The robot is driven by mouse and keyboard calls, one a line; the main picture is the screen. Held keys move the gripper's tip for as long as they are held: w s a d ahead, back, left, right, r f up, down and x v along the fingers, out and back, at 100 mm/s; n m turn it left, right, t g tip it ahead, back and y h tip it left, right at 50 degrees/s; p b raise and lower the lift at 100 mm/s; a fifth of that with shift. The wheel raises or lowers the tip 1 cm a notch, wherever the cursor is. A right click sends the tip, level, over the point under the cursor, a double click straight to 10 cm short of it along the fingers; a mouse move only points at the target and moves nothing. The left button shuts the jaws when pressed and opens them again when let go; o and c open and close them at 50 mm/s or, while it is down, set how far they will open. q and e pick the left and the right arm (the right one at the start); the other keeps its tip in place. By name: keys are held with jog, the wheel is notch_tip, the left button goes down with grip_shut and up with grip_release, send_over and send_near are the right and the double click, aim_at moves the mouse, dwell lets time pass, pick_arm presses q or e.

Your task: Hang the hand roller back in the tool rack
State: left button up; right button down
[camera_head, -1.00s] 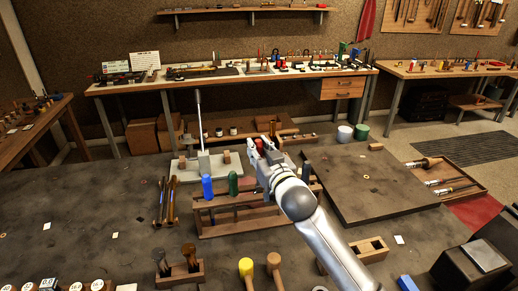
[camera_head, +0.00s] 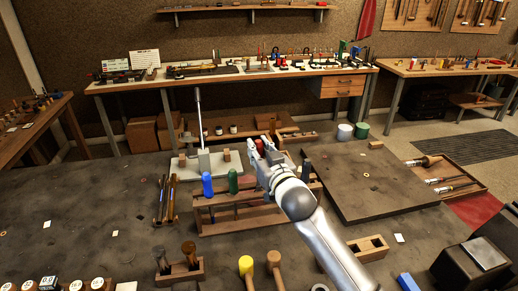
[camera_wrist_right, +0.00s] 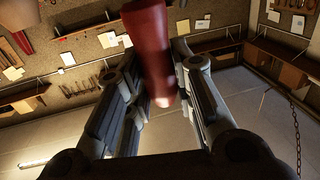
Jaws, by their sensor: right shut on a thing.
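My right gripper (camera_head: 262,148) is shut on the red handle of the hand roller (camera_head: 260,144), above and behind the wooden tool rack (camera_head: 240,225). In the right wrist view the red handle (camera_wrist_right: 150,45) stands between the two fingers (camera_wrist_right: 155,100). My arm hides part of the rack's right side. My left gripper is not in view.
A lever press (camera_head: 203,158) stands behind the rack. A dark board (camera_head: 370,195) lies to its right. A small stand with dark tools (camera_head: 165,205) is to its left. Mallets (camera_head: 246,266) and a wooden block (camera_head: 368,246) stand in front. The bench at left is mostly clear.

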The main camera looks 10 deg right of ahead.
jog(key=shift+f+b, duration=2.75)
jog(key=shift+f, duration=1.6)
jog(key=c, duration=1.2)
grip_release()
jog(key=shift+o, duration=0.3)
jog(key=shift+f, duration=0.1)
jog(key=s+d, duration=0.2)
jog(key=s, duration=1)
jog(key=shift+w, duration=0.1)
